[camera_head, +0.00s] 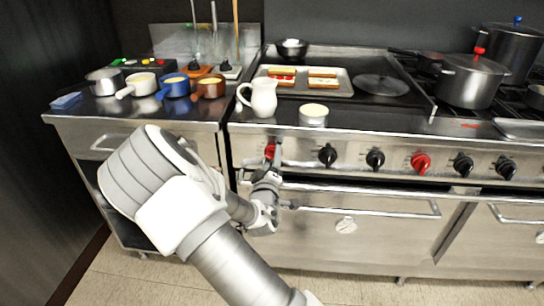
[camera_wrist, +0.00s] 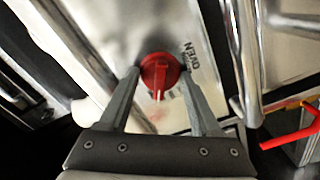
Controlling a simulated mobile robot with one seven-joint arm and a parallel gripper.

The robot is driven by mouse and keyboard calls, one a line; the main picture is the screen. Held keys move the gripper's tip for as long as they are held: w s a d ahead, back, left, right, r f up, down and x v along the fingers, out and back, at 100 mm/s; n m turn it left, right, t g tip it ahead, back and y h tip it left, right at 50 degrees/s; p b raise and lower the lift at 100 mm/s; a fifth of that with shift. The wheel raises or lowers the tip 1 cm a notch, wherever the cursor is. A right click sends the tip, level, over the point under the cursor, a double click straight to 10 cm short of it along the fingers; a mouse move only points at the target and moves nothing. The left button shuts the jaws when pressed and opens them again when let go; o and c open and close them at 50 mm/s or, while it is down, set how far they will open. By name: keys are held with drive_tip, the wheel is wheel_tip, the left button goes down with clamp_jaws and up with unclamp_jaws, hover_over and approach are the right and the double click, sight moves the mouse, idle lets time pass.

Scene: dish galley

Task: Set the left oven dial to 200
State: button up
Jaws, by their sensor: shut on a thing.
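The left oven dial is a red knob (camera_head: 269,150) at the left end of the range's steel front panel. In the wrist view the same red dial (camera_wrist: 160,72) sits between my two fingertips, beside a label reading OVEN. A pale pointer line on it faces the palm, toward the bottom of that view. My gripper (camera_head: 272,163) reaches the panel from the front and is shut on this dial. It also shows in the wrist view (camera_wrist: 159,78), one finger at each side of the knob. I cannot read any temperature marks around the dial.
Black knobs (camera_head: 327,155) and a second red knob (camera_head: 421,163) line the panel to the right. An oven door handle (camera_head: 370,209) runs below. A white pitcher (camera_head: 262,97) and a small pale-topped container (camera_head: 313,115) stand on the range top above.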

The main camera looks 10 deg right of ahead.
drive_tip(key=n+p, duration=0.1)
drive_tip(key=n, duration=0.3)
drive_tip(key=shift+n, duration=0.3)
drive_tip(key=n+p, duration=0.1)
drive_tip(key=n, duration=0.2)
drive_tip(key=shift+n, duration=0.4)
drive_tip(key=n+p, duration=0.1)
drive_tip(key=n, duration=0.2)
drive_tip(key=shift+n, duration=2)
drive_tip(key=o, duration=1.4)
drive_tip(key=shift+c, duration=0.2)
